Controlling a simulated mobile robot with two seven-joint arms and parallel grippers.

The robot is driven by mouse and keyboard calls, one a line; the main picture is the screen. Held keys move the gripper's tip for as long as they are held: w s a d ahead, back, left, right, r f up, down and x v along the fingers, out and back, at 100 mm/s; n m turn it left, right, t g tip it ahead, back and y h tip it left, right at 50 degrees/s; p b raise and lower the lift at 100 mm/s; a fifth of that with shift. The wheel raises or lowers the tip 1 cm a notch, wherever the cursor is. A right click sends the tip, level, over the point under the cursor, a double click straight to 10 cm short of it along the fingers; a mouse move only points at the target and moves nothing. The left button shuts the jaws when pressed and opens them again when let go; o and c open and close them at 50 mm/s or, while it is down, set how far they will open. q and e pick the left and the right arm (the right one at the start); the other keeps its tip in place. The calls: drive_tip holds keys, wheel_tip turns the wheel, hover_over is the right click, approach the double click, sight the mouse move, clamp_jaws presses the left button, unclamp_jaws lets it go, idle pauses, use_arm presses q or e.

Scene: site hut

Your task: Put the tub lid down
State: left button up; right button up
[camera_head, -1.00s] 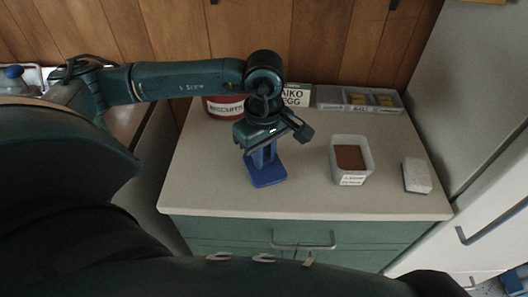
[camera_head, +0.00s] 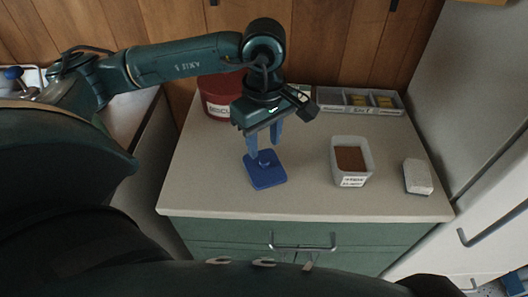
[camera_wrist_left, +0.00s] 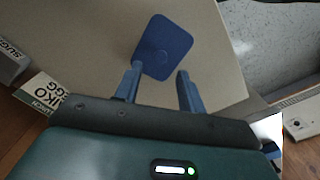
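The tub lid (camera_head: 268,176) is a blue rounded square with a small knob, lying flat on the light worktop. It also shows in the left wrist view (camera_wrist_left: 165,45). My left gripper (camera_head: 265,152) is above it with its blue fingers apart. In the left wrist view the open fingers (camera_wrist_left: 156,88) have a clear gap between them, and the lid lies beyond the tips. An open pale tub (camera_head: 338,175) with brown contents and a label stands to the right of the lid. My right gripper does not show.
A red biscuits tin (camera_head: 218,98) stands at the back left, behind my gripper. A grey divided tray (camera_head: 340,108) with yellow packets is along the back. A white block (camera_head: 418,177) lies right of the tub. The front of the worktop (camera_head: 300,204) is clear.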

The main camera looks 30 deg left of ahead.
sight(264, 161)
use_arm(q)
wheel_tip(264, 161, up, 7)
idle(0.3)
idle(0.5)
